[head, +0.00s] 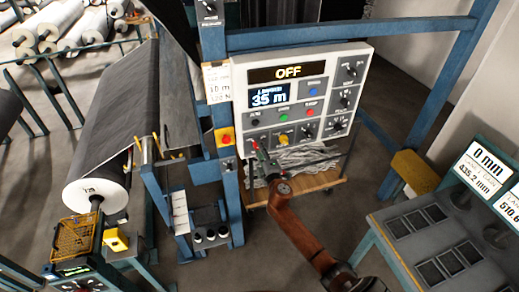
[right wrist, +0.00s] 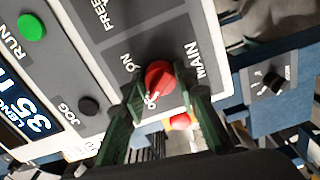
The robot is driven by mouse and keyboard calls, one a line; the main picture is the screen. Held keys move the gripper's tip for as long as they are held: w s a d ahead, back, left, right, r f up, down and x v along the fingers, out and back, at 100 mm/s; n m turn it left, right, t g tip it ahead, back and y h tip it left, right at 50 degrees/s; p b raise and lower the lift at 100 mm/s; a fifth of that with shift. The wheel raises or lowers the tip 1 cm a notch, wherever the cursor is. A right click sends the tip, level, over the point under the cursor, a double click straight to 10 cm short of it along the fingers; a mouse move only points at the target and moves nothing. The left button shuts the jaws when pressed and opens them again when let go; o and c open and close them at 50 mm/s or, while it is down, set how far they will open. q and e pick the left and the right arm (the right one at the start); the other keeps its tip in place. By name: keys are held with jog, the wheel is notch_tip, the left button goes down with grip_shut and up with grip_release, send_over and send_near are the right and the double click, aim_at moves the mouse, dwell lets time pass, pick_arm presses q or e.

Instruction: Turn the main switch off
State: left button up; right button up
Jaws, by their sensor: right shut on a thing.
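The main switch is a red knob (right wrist: 160,78) on the grey control panel, beside the printed words MAIN and ON in the right wrist view. A second label next to it starts with O and is partly hidden. My right gripper (right wrist: 163,92) has its green fingers on both sides of the knob and is shut on it. In the head view my right gripper (head: 260,158) is at the lower left corner of the control panel (head: 240,75), hiding most of the knob. The panel's top display (head: 288,73) reads OFF. My left gripper is not in view.
A red button on a yellow box (head: 226,138) is on the blue post just left of the panel. A large grey roll (head: 115,120) stands at left. A grey table with displays (head: 435,235) is at right.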

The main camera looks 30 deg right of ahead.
jog(key=shift+n, duration=0.6)
jog(key=o, duration=1.2)
jog(key=shift+c, duration=0.2)
jog(key=v, duration=1.2)
